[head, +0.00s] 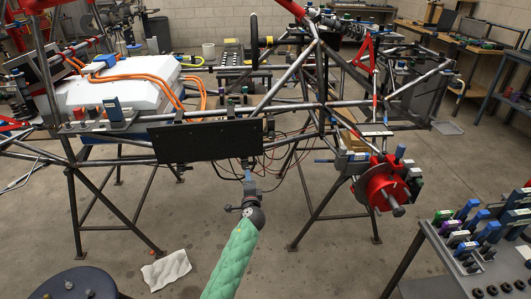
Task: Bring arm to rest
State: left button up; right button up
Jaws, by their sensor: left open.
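My left arm, in a green padded sleeve, reaches up from the bottom middle of the head view. Its gripper (248,172) is small at this distance and points away from me. It is open, and I see nothing held in it. It appears just below the lower edge of a black rectangular panel (205,142) on the tube chassis (285,92). I cannot tell whether it touches the panel or the thin red and dark wires (285,150) beside it. My right gripper is not in view.
A red hub (385,187) juts from the chassis at right. A tool table (415,262) stands at lower right, a dark round stool (65,285) at lower left. A white cloth (166,270) lies on the floor. Bare floor (330,270) is free between the arm and the table.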

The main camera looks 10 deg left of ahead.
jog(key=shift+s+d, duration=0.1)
pick_arm(q)
jog(key=s+a+n+g+y, duration=0.2)
jog(key=s+a+n+g, duration=0.15)
jog(key=n, duration=0.35)
jog(key=s+d+r+n+g+h+p, duration=0.25)
jog(key=s+d, duration=0.25)
jog(key=s, duration=0.7)
jog(key=s+d+r+n+g+h+p, duration=0.1)
jog(key=s+d+g+h+p, duration=0.2)
jog(key=s, duration=0.9)
jog(key=s+d+r+n+g+h+p, duration=0.1)
jog(key=s+d+g+h, duration=0.4)
jog(key=s, duration=0.8)
jog(key=s+f+p, duration=0.3)
jog(key=s+f, duration=0.1)
jog(key=s, duration=1.2)
jog(key=shift+d+f+g+y, duration=0.15)
jog(key=shift+d+g+y, duration=0.2)
jog(key=shift+g+y, duration=0.1)
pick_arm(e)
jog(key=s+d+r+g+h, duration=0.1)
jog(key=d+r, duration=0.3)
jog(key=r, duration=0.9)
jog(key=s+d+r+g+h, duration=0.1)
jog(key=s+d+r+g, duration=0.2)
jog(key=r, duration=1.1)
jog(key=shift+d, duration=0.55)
